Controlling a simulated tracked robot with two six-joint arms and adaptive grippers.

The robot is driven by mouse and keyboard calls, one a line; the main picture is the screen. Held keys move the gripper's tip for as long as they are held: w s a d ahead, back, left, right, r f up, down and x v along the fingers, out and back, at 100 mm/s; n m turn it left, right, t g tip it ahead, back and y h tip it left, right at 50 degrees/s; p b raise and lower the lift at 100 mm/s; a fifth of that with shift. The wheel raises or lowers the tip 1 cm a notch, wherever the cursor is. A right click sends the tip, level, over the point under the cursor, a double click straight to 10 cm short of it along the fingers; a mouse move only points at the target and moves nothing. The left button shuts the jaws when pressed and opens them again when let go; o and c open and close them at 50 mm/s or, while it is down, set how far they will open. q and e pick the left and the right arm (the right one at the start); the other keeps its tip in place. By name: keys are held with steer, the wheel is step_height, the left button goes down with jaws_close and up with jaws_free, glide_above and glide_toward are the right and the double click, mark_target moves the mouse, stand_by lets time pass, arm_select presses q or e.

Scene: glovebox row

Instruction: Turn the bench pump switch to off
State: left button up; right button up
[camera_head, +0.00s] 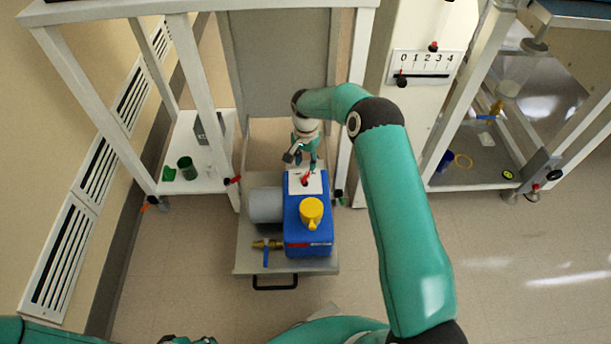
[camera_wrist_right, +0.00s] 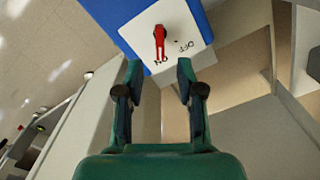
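The bench pump (camera_head: 308,238) is a blue box with a yellow cap and a grey motor, on a pull-out shelf. Its white switch plate (camera_head: 318,183) carries a red switch (camera_head: 306,178). In the right wrist view the red switch (camera_wrist_right: 160,42) points at the ON mark; the OFF mark (camera_wrist_right: 185,46) is beside it to the right. My right gripper (camera_head: 303,161) is over the back end of the pump. In its wrist view the right gripper (camera_wrist_right: 159,70) is open and empty, its fingers short of the switch.
The shelf (camera_head: 244,257) has a black handle and holds a brass valve (camera_head: 267,244) with a blue lever. White frame posts flank the pump. A green cup (camera_head: 187,167) stands on the left lower shelf. A slider panel (camera_head: 427,67) is at right. Floor in front is clear.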

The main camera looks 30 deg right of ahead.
mark_target(306, 175)
step_height(306, 175, down, 7)
steer(key=shift+r+b, duration=0.15)
steer(key=shift+b, duration=0.45)
jaws_close()
